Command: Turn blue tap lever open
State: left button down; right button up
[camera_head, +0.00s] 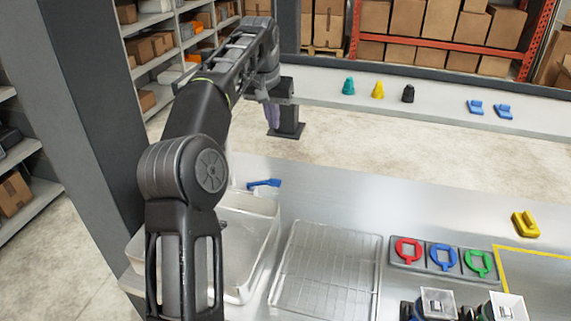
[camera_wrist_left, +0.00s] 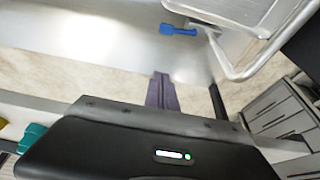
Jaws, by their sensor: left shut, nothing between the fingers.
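The blue tap lever (camera_head: 264,183) is near the back edge of the steel counter, by the back right corner of the white basin. It also shows at the top of the left wrist view (camera_wrist_left: 180,30), beside the basin's rim. My left gripper (camera_head: 272,116) reaches out past the counter's back edge, beyond the lever and apart from it. Its purple fingers (camera_wrist_left: 162,92) are together with nothing between them, pointing toward the counter in the wrist view. The tap's body is mostly hidden behind my left arm. My right gripper is not in view.
The white basin (camera_head: 262,262) and a wire rack (camera_head: 327,268) are on the counter. A tray holds red, blue and green rings (camera_head: 444,258). A yellow block (camera_head: 525,224) lies right. Small coloured cones (camera_head: 377,90) stand on the far ledge. The counter right of the lever is clear.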

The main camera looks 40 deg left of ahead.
pick_arm(q)
jog(key=b, duration=0.3)
send_over(263, 184)
jog(key=w+d, duration=0.3)
notch_tip(263, 184, down, 5)
notch_tip(263, 184, down, 14)
jog(key=p, duration=0.3)
jog(key=shift+w+a, duration=0.3)
jog(key=shift+w, duration=0.05)
jog(key=shift+r, duration=0.1)
